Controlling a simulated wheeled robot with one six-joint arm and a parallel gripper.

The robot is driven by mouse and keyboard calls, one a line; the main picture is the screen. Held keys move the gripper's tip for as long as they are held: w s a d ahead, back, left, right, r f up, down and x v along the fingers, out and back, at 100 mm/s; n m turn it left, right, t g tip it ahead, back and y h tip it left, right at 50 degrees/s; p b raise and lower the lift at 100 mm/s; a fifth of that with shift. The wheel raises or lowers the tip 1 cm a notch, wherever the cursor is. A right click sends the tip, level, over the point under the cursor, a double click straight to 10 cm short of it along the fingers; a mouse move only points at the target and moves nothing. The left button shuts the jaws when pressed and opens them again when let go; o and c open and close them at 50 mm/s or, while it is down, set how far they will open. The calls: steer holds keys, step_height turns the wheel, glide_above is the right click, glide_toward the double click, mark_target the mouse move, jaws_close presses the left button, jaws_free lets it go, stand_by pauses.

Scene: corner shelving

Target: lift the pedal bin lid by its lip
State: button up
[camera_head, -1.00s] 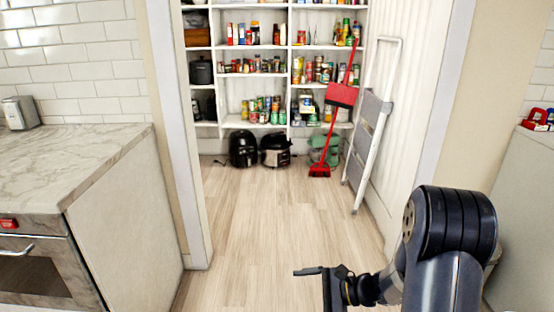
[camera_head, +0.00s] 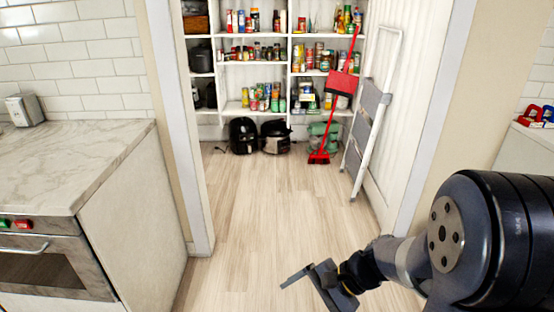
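I cannot make out a pedal bin or its lid in this view. My gripper (camera_head: 312,283) is at the lower middle right, above the wooden floor, pointing left. One thin dark finger shows clearly; the other is not distinct, so I cannot tell how far apart they are. No object shows in it. My arm fills the lower right corner and hides what is behind it.
A marble-topped counter (camera_head: 75,160) with an oven (camera_head: 45,265) stands left. Through the doorway are stocked shelves (camera_head: 232,105), a black appliance (camera_head: 243,135), a cooker (camera_head: 275,137), a red broom (camera_head: 319,157) and a step ladder (camera_head: 367,125). The floor (camera_head: 270,200) between is clear.

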steer(key=s+d+r+n+h+p, duration=0.3)
steer(key=s+r+n+h+p, duration=0.1)
steer(key=s+r+p, duration=0.2)
steer(key=shift+s+d+r, duration=0.15)
steer(key=shift+s+r, duration=0.6)
steer(key=shift+s, duration=0.5)
